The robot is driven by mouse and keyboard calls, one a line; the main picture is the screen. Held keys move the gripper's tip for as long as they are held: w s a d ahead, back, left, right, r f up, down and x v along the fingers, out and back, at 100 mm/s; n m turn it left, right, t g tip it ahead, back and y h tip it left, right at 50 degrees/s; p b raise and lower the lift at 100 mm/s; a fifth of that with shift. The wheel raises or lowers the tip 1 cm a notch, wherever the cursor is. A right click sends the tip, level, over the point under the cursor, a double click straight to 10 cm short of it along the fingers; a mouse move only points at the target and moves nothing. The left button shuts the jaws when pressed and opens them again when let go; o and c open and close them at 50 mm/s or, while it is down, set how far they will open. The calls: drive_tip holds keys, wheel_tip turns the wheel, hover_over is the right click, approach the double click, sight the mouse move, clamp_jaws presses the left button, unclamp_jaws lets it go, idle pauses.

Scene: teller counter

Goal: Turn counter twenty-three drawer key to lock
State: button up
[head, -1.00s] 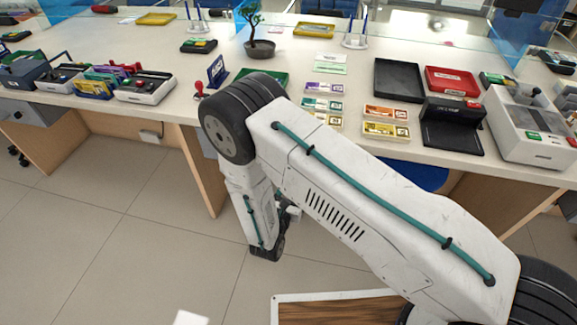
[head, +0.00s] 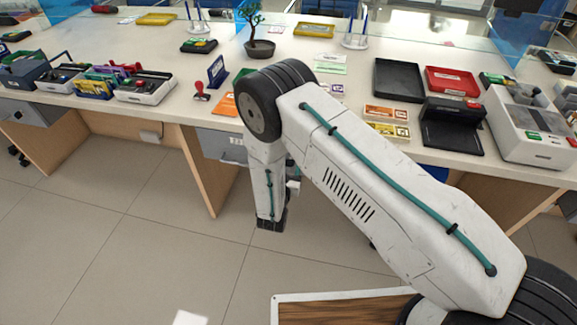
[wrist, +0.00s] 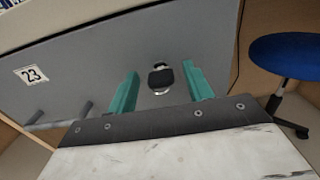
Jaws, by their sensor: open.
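The grey drawer front (wrist: 95,65) with the "23" label (wrist: 31,75) fills much of the wrist view. It also shows under the counter in the head view (head: 222,147). The key (wrist: 161,78), with a black head, sits in a round silver lock on the drawer front. My gripper (wrist: 159,85) is open, with one teal finger on each side of the key in the picture. I cannot tell how deep the fingers reach or whether they touch it.
A bar handle (wrist: 58,117) sticks out below the label. A blue stool (wrist: 288,55) stands at right in the wrist view. The counter top (head: 300,75) above holds trays, banknote bundles and a potted plant (head: 258,35). The floor before the counter is clear.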

drive_tip(key=c, duration=1)
drive_tip(key=shift+n, duration=0.3)
drive_tip(key=n, duration=0.8)
drive_tip(key=shift+a, duration=0.15)
drive_tip(key=shift+f+n, duration=0.15)
drive_tip(key=shift+n, duration=4.45)
